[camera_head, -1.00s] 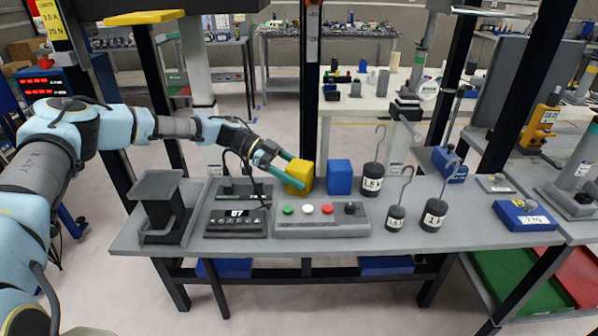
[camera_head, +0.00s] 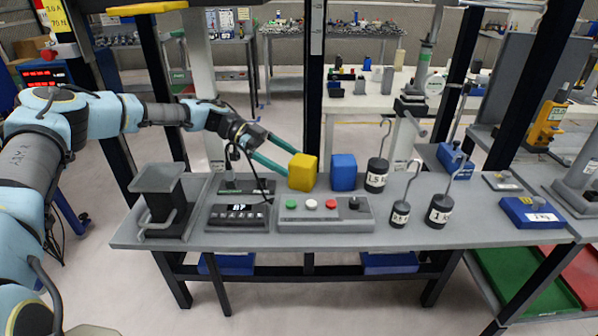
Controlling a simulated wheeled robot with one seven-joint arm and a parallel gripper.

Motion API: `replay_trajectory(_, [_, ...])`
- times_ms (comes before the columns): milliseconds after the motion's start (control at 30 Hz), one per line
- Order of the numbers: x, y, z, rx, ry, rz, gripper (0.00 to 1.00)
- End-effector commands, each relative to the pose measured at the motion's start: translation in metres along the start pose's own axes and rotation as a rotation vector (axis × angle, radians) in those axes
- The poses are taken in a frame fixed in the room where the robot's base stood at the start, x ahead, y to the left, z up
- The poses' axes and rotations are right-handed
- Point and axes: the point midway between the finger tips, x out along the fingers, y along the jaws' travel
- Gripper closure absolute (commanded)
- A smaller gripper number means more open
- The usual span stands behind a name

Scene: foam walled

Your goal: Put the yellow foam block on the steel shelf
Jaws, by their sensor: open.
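The yellow foam block (camera_head: 303,172) stands upright on the grey workbench top, behind the button box and just left of a blue block (camera_head: 343,172). My gripper (camera_head: 292,163) reaches in from the left, its two teal fingers spread apart and empty. The fingertips are close to the block's left side; whether they touch it I cannot tell. The steel shelf is not clearly identifiable; the grey bench top (camera_head: 290,237) is the surface under the block.
A button box (camera_head: 325,213) and a control unit (camera_head: 237,217) stand in front of the block. Hooked weights (camera_head: 377,176) stand to the right, and a dark post (camera_head: 316,90) rises behind. A grey stand (camera_head: 160,200) is at the left.

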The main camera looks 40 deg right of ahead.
Motion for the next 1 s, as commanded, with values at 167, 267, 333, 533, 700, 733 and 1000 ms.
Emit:
replay_trajectory(167, [-0.036,0.000,0.003,0.000,-0.001,-0.002,0.00])
replay_trajectory(267, [-0.052,-0.001,0.002,0.000,-0.002,-0.002,0.00])
replay_trajectory(333, [-0.060,0.000,0.002,0.000,-0.001,-0.001,0.00])
replay_trajectory(533, [-0.070,0.001,0.000,0.000,0.001,0.001,0.00])
replay_trajectory(700, [-0.070,0.000,0.000,0.000,0.001,0.001,0.00])
replay_trajectory(733, [-0.070,0.000,0.000,0.000,0.001,0.001,0.00])
replay_trajectory(1000, [-0.070,0.000,-0.001,0.000,0.000,0.001,0.00])
